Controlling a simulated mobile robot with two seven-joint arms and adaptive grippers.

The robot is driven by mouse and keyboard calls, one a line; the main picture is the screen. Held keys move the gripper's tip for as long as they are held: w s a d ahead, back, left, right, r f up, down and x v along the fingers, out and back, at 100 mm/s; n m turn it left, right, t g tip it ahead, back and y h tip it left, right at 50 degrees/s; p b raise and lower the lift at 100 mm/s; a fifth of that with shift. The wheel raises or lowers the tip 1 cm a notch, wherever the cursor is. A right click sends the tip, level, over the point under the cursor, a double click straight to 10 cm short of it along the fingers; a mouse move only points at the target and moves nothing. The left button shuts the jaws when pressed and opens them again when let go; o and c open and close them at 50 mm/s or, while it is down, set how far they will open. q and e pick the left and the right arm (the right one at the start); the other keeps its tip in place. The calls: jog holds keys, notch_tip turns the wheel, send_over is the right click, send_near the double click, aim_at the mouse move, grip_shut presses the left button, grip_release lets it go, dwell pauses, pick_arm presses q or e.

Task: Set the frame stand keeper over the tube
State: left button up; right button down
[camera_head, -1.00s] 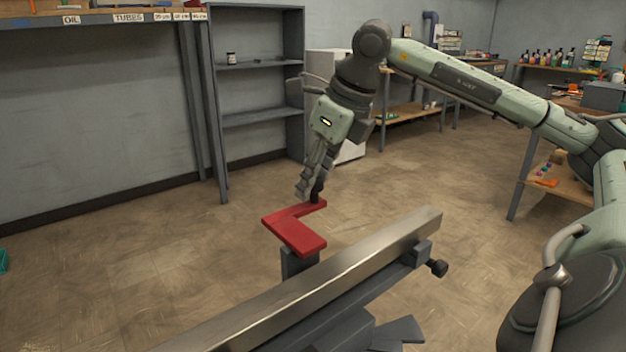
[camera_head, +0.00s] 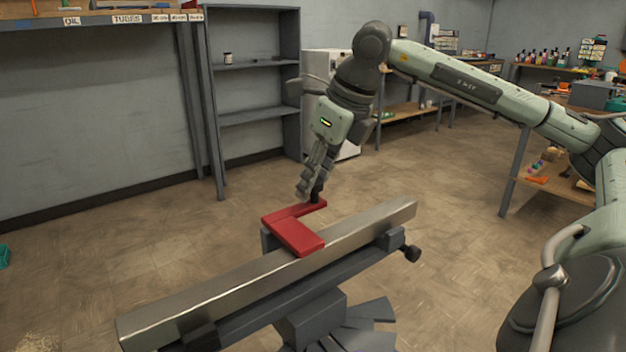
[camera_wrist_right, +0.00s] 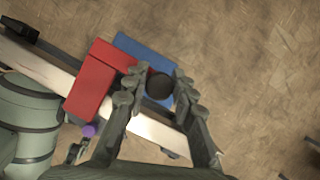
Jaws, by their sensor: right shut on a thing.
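The red L-shaped keeper (camera_head: 296,234) has a black knob at its far end. My right gripper (camera_head: 311,188) is shut on that knob, with its fingers pointing down. The tube (camera_head: 215,290) is a long silver square bar lying on the grey frame stand (camera_head: 310,318). The keeper's near arm reaches across part of the tube's top in the head view. In the right wrist view the keeper (camera_wrist_right: 90,85) crosses over the tube (camera_wrist_right: 40,70), and the knob (camera_wrist_right: 160,86) lies between the fingers. I cannot tell whether the keeper touches the tube. My left gripper is out of view.
A dark clamp knob (camera_head: 411,254) sticks out at the stand's right end. A grey shelf unit (camera_head: 255,117) stands against the back wall, with a workbench at the upper left. Open floor (camera_head: 120,240) surrounds the stand.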

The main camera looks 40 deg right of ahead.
jog(key=shift+s+a+f, duration=0.1)
jog(key=c, duration=1.2)
grip_release()
jog(key=v, duration=1.2)
